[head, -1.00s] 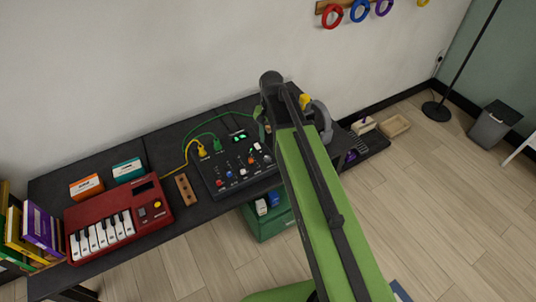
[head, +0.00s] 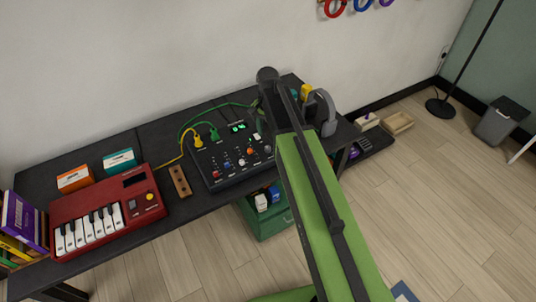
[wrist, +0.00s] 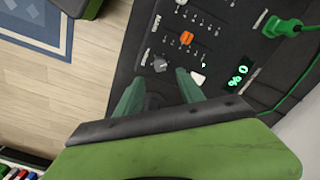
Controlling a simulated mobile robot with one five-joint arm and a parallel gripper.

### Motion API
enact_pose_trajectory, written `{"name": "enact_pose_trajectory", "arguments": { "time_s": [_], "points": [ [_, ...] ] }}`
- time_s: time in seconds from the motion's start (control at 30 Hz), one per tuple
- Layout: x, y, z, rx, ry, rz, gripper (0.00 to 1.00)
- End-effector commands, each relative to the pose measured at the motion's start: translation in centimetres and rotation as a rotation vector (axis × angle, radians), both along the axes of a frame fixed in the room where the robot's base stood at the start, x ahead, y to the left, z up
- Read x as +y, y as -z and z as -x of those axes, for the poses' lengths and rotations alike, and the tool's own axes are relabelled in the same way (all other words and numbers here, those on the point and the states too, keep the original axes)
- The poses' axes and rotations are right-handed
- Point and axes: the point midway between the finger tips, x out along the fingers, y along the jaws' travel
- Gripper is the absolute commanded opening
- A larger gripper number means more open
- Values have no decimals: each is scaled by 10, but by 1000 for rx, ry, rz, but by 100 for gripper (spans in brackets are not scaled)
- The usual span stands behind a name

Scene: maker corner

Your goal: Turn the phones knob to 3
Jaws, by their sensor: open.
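The black mixer (head: 232,178) stands on the dark desk, with coloured caps, cables and a green lit display (wrist: 238,77). In the wrist view, a round grey knob (wrist: 161,65) lies near its edge and a white knob (wrist: 198,78) beside it. The small labels are too blurred to read, so I cannot tell for sure which is the phones knob. My gripper (wrist: 160,75) is open over the mixer. Its two green fingers are apart, with the grey knob just beyond their tips, roughly between them. No contact shows. In the head view my arm hides most of the gripper.
A red keyboard (head: 105,220) and a brown wooden block (head: 180,181) are left of the mixer. Grey headphones (head: 327,112) stand to its right. Yellow (head: 199,141) and green (head: 214,134) plugs with cables rise from its back. A green crate (head: 268,224) is below the desk.

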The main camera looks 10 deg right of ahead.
Motion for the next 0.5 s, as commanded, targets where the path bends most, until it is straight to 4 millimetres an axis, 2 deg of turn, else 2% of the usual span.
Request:
{"name": "enact_pose_trajectory", "arguments": {
  "time_s": [0.03,0.23,0.37,0.5],
  "points": [
    [0,22,0,0,0,0,45],
    [0,62,0,0,-1,0,45],
    [1,77,0,0,-1,0,45],
    [1,79,0,0,-1,0,45]
  ]
}}
